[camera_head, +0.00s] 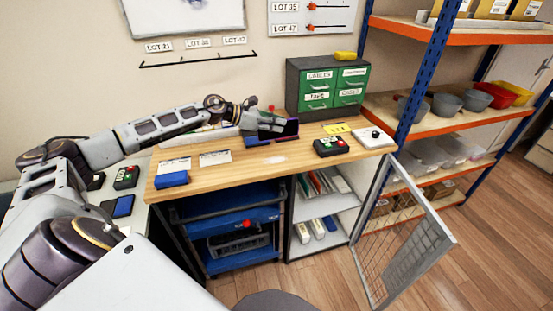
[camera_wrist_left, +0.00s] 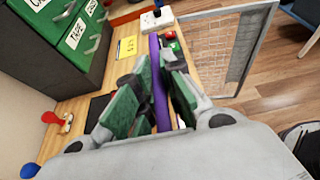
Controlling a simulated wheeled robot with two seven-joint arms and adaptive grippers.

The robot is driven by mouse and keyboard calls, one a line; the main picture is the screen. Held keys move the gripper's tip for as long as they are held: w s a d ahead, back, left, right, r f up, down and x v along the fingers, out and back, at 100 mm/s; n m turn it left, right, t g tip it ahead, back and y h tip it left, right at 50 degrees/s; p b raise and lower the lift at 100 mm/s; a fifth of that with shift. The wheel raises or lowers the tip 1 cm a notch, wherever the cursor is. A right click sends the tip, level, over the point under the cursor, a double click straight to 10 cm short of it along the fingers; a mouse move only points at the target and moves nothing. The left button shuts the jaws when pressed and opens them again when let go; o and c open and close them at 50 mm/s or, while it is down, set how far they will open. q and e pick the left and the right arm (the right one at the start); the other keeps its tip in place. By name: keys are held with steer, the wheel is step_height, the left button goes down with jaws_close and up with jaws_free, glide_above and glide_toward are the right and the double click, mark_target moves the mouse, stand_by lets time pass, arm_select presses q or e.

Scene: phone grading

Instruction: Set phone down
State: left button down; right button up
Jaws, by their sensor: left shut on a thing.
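A thin phone with a purple edge (camera_wrist_left: 158,85) stands on its edge between my left gripper's green-padded fingers in the left wrist view. In the head view, the dark phone with its purple edge (camera_head: 292,128) shows at the end of my left gripper (camera_head: 276,123), over the back of the wooden bench (camera_head: 245,165). My left gripper (camera_wrist_left: 150,100) is shut on it. Whether the phone touches the bench is unclear. My right gripper is not in view.
A green drawer cabinet (camera_head: 327,85) stands behind and right of the gripper. A yellow label (camera_head: 335,129), a black button box (camera_head: 331,147) and a white switch box (camera_head: 374,137) lie to the right. A blue block (camera_head: 172,180) sits front left. The bench's front middle is mostly clear.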

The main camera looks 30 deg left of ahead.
mark_target(277, 138)
arm_select(q)
steer(key=shift+f, duration=3.15)
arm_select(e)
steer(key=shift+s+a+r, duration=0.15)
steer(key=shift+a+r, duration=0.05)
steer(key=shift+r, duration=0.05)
arm_select(q)
steer(key=shift+f+p, duration=0.4)
steer(key=shift+f, duration=1.5)
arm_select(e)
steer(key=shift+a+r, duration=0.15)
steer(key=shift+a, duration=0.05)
arm_select(q)
steer(key=shift+f, duration=0.1)
steer(key=c, duration=1.5)
jaws_free()
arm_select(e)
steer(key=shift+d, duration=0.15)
